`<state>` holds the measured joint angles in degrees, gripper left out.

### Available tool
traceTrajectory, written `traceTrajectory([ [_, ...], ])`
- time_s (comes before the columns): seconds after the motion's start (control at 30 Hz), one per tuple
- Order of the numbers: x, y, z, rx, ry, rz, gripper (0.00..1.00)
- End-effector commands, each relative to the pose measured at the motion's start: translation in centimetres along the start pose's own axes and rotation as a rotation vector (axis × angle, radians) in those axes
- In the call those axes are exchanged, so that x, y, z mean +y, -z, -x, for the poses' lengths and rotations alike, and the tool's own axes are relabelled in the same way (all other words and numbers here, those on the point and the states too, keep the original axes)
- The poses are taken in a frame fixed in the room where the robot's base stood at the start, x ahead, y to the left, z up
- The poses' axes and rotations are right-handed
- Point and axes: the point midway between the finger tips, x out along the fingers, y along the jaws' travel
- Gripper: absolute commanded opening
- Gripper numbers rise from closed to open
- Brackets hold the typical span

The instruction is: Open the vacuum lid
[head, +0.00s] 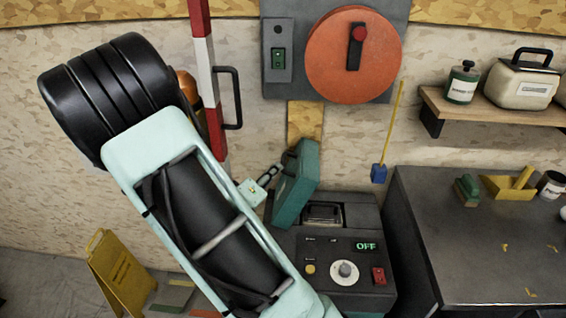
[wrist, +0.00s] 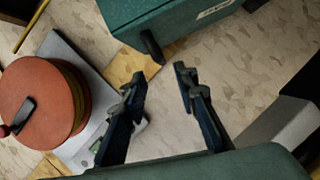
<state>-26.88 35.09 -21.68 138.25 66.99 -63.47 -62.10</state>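The vacuum (head: 335,250) is a dark box against the wall, with knobs, a red switch and a green "OFF" display on its panel. Its teal lid (head: 297,188) stands raised and tilted at the left, leaving a dark opening (head: 322,212) uncovered. In the wrist view the teal lid (wrist: 180,22) is at the top, with a dark handle-like part (wrist: 152,46) pointing between my fingers. My gripper (wrist: 162,82) is open and empty, its fingertips close to that part; contact is unclear. In the head view my gripper (head: 268,175) is small beside the lid's left side.
An orange round disc with a lever (head: 354,55) is on the wall above. A dark workbench (head: 480,245) with small tools stands right, under a wooden shelf (head: 495,108). A red-and-white post (head: 205,75) and a yellow floor sign (head: 120,275) are left.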

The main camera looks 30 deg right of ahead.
Motion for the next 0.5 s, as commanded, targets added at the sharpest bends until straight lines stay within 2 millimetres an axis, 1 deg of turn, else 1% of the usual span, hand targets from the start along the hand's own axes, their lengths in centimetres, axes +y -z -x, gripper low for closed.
traceTrajectory([
  [0.03, 0.1, -0.2, -1.0, -0.004, -0.003, 0.001, 0.27],
  [0.1, 0.1, -0.2, -2.4, -0.005, -0.003, 0.000, 0.27],
  [0.3, 0.0, -0.2, -6.1, -0.004, -0.001, 0.000, 0.27],
  [0.4, 0.0, -0.1, -7.5, -0.003, 0.000, 0.000, 0.27],
  [0.5, 0.0, -0.1, -8.4, -0.002, 0.002, -0.001, 0.27],
])
